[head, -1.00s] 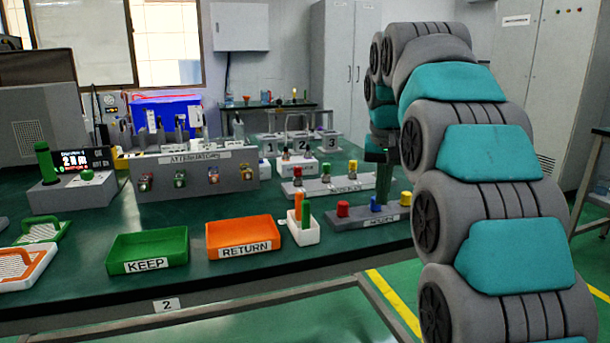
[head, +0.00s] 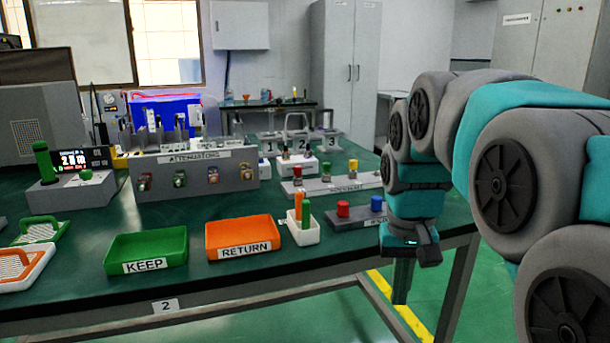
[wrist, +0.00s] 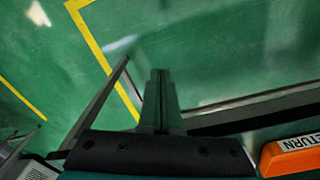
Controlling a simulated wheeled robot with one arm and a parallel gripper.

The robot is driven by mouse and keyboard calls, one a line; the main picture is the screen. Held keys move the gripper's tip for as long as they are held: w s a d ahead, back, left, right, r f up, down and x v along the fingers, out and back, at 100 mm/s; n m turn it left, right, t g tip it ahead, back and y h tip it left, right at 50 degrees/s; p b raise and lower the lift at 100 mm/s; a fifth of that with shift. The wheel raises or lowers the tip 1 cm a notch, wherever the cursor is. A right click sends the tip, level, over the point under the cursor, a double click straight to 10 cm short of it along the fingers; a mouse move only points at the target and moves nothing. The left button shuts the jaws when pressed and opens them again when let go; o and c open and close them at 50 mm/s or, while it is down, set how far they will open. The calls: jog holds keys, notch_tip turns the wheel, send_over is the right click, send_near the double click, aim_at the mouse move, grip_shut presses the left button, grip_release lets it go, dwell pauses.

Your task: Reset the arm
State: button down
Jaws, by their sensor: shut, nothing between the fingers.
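My gripper (head: 401,292) points straight down at the front right edge of the green table (head: 230,285) in the head view. Its fingers are shut with nothing between them. They also show in the wrist view (wrist: 160,78), pressed together over the green floor (wrist: 215,50). My arm comes in from the right side of the head view and bends down to the gripper. It partly hides the holder strip with the red and blue pegs (head: 350,216).
A green KEEP tray (head: 150,265) and an orange RETURN tray (head: 245,252) stand near the table's front edge. A grey panel box (head: 195,175) stands behind. The floor right of the table looks clear.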

jog(key=s+f+g, duration=0.1)
jog(key=s+f, duration=0.6)
jog(key=s, duration=0.4)
jog(key=s+f+n+g, duration=0.1)
jog(key=s+f, duration=0.7)
jog(key=s, duration=0.4)
jog(key=shift+a, duration=0.3)
jog(key=c, duration=1.6)
grip_release()
